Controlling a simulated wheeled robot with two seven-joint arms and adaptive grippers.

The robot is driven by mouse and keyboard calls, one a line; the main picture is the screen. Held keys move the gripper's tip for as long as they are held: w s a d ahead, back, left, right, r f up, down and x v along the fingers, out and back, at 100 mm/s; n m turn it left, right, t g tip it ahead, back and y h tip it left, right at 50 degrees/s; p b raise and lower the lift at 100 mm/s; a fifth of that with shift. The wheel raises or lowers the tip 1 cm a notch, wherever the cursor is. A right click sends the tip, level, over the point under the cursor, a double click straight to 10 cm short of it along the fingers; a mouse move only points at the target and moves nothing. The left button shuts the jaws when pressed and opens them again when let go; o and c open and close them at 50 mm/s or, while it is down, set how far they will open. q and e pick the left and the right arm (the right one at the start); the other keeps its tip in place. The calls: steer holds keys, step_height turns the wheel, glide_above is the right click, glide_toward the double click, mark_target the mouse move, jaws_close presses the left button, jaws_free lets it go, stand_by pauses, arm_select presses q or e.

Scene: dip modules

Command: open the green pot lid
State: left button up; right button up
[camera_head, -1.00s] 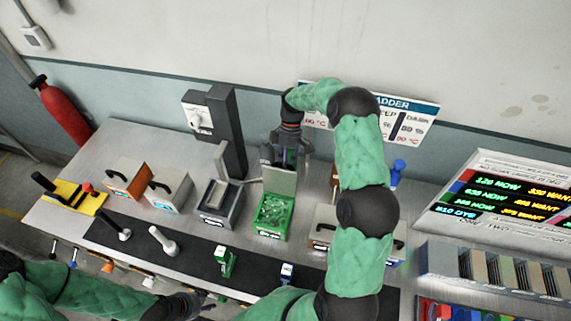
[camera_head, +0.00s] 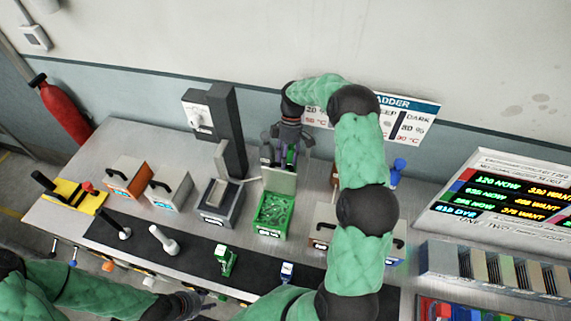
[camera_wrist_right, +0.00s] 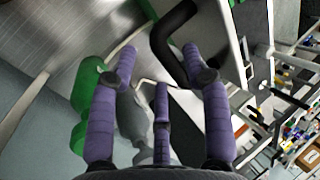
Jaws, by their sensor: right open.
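The green pot (camera_head: 270,217) stands on the bench in the head view, with its top open and green contents showing. Its pale lid (camera_head: 279,181) stands upright at the pot's back edge. My right gripper (camera_head: 284,158) is open just behind and above the lid. In the right wrist view, a black bent handle (camera_wrist_right: 172,40) shows near the spread purple fingers (camera_wrist_right: 160,70); I cannot tell whether they touch it. My left gripper (camera_head: 202,303) is low at the front edge of the bench, partly cut off, and its jaws are unclear.
A grey pot (camera_head: 220,203) stands left of the green pot, with a tall dark stand (camera_head: 226,125) behind it. White (camera_head: 168,190) and orange (camera_head: 128,178) lidded boxes stand further left. A black mat (camera_head: 190,255) with several small items lies in front.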

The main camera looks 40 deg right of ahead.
steer(key=v, duration=0.9)
steer(key=shift+r, duration=0.3)
steer(key=shift+f, duration=0.1)
